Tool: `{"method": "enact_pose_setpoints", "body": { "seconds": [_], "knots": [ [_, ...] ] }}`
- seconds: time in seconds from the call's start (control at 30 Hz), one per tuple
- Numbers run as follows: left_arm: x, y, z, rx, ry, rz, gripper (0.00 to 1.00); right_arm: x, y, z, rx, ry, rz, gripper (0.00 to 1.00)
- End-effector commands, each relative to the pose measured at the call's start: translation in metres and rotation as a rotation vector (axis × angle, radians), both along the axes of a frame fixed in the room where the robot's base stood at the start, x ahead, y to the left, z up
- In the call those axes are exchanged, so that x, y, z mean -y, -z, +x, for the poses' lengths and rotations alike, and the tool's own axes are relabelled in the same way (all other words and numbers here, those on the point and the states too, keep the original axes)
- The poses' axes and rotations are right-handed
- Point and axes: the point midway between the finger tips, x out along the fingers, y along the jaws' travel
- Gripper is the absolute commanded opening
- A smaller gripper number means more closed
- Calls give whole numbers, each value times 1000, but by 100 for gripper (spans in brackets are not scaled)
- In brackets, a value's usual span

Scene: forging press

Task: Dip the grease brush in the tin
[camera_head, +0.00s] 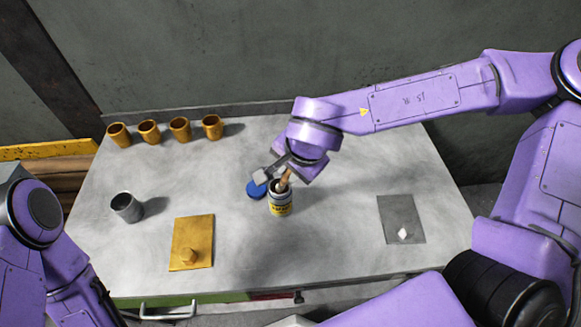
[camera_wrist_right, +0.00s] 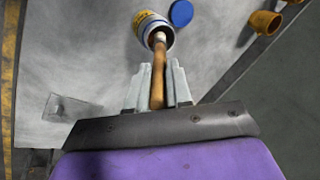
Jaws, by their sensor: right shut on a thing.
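The tin (camera_head: 280,208), with a white and yellow label, stands open on the table below my right gripper (camera_head: 278,176). My right gripper is shut on the wooden handle of the grease brush (camera_wrist_right: 158,83). In the right wrist view the brush's pale lower end reaches into the mouth of the tin (camera_wrist_right: 150,18), and its bristles are hidden inside. I cannot tell how deep they are. A blue lid (camera_head: 256,189) lies on the table beside the tin, also in the right wrist view (camera_wrist_right: 181,13). My left arm shows at the lower left, but its gripper is out of view.
Several brass-coloured cups (camera_head: 180,129) stand along the back left. A grey metal cup (camera_head: 127,208) stands at the left. A yellow plate with a knob (camera_head: 195,235) lies front left, a grey plate (camera_head: 396,215) at the right. The table (camera_head: 335,220) is clear right of the tin.

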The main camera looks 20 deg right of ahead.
Motion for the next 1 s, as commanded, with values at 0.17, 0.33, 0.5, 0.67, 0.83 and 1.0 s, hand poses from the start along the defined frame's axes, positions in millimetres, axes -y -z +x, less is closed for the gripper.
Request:
{"method": "enact_pose_setpoints", "body": {
  "seconds": [0.17,0.33,0.5,0.67,0.83,1.0],
  "knots": [
    [0,-2,0,0,0,0,89,0,0,0,-1,-1,-1,0],
    [0,-3,0,0,0,0,89,0,0,0,-1,0,0,0],
    [0,-4,0,0,0,0,89,0,0,0,-1,0,0,0],
    [0,-5,0,0,0,0,89,0,1,0,-2,0,-1,0],
    [0,-6,0,0,0,0,89,0,1,-1,-3,1,0,0],
    [0,-8,0,0,0,0,89,0,1,-1,-3,1,0,0]
  ]
}}
